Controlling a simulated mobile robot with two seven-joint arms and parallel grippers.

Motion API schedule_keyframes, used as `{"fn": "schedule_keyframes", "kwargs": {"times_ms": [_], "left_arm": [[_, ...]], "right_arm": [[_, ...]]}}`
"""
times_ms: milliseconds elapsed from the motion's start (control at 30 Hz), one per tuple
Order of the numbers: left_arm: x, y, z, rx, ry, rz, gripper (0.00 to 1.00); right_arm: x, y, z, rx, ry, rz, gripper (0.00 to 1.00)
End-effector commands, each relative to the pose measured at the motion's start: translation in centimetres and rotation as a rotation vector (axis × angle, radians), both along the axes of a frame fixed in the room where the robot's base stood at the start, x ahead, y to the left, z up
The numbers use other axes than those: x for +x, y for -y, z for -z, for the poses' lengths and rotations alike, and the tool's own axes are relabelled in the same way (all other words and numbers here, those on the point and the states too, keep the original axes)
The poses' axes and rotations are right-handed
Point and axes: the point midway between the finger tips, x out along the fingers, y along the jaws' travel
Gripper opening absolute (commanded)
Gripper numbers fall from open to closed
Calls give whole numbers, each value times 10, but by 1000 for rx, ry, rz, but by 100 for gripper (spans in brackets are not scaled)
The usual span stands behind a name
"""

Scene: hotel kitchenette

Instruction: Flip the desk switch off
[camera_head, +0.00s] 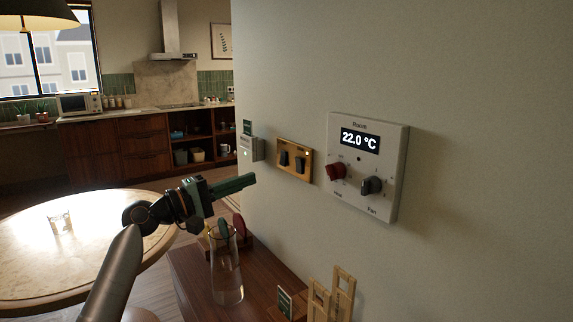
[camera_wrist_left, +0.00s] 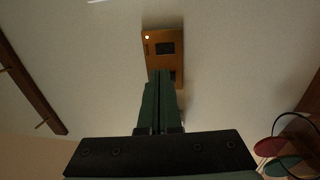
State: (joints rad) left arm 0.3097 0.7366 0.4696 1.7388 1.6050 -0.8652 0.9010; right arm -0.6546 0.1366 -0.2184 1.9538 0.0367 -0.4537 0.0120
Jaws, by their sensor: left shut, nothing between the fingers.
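A brass switch plate (camera_head: 292,147) with two dark rockers is on the wall; the left rocker (camera_head: 284,159) and right rocker (camera_head: 300,165) both show. A small light glows at the plate's upper right. I cannot read which rocker is the desk switch. My left gripper (camera_head: 251,179) has its green fingers shut and empty, pointing at the wall, left of and slightly below the plate in the head view. In the left wrist view the plate (camera_wrist_left: 165,34) is just beyond the shut fingertips (camera_wrist_left: 160,73), which hide part of its lower end. Contact cannot be seen. My right gripper is out of view.
A white thermostat (camera_head: 398,170) with two knobs is right of the plate; a small white wall device (camera_head: 249,150) is left. Below, a wooden cabinet (camera_head: 195,277) holds a glass vase (camera_head: 227,275) and a wooden stand (camera_head: 343,290). A round table (camera_head: 40,270) stands left.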

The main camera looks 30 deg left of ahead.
Motion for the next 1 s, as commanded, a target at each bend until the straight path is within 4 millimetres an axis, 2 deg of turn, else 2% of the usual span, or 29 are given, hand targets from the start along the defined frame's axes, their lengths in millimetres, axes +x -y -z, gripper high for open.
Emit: {"fn": "schedule_keyframes", "kwargs": {"times_ms": [300, 500, 700, 1000], "left_arm": [[60, 24, -12, -4, 2, 1, 0], [88, 37, -14, -2, 1, 1, 0], [102, 42, -14, -1, 0, 0, 0], [104, 43, -14, 0, 0, 0, 0]], "right_arm": [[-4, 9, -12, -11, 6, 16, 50], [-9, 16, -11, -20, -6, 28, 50], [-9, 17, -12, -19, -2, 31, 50], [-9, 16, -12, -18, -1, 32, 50]]}}
